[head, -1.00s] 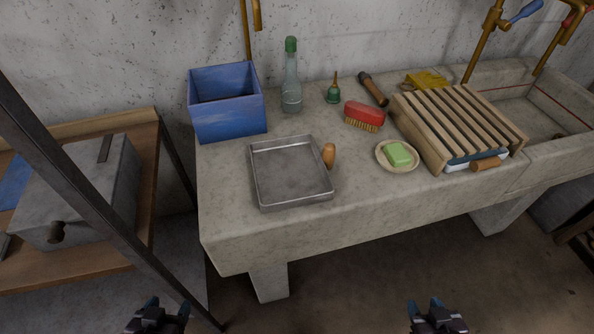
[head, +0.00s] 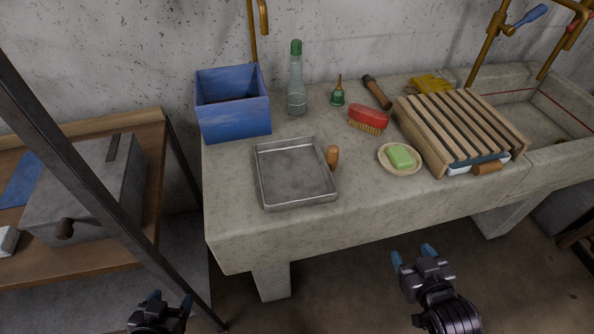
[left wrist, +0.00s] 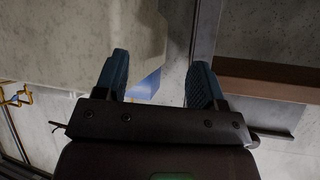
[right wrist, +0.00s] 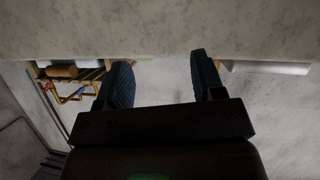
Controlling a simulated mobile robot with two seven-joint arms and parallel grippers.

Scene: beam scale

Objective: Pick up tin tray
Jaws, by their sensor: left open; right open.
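The tin tray (head: 294,174) is a shallow, empty grey metal square lying flat on the left part of the stone counter (head: 236,237). My left gripper (head: 170,299) is open and empty, low in the head view, below and left of the tray and in front of the counter. Its blue fingers also show apart in the left wrist view (left wrist: 156,82). My right gripper (head: 413,256) is open and empty, in front of the counter and right of the tray. Its spread fingers show in the right wrist view (right wrist: 158,84). Neither gripper touches the tray.
A wooden-handled object (head: 332,157) stands close against the tray's right side. A blue box (head: 233,119) and green-capped bottle (head: 297,84) stand behind. A red brush (head: 368,119), soap dish (head: 399,159) and slatted rack (head: 459,127) are right. A dark post (head: 95,185) rises at left.

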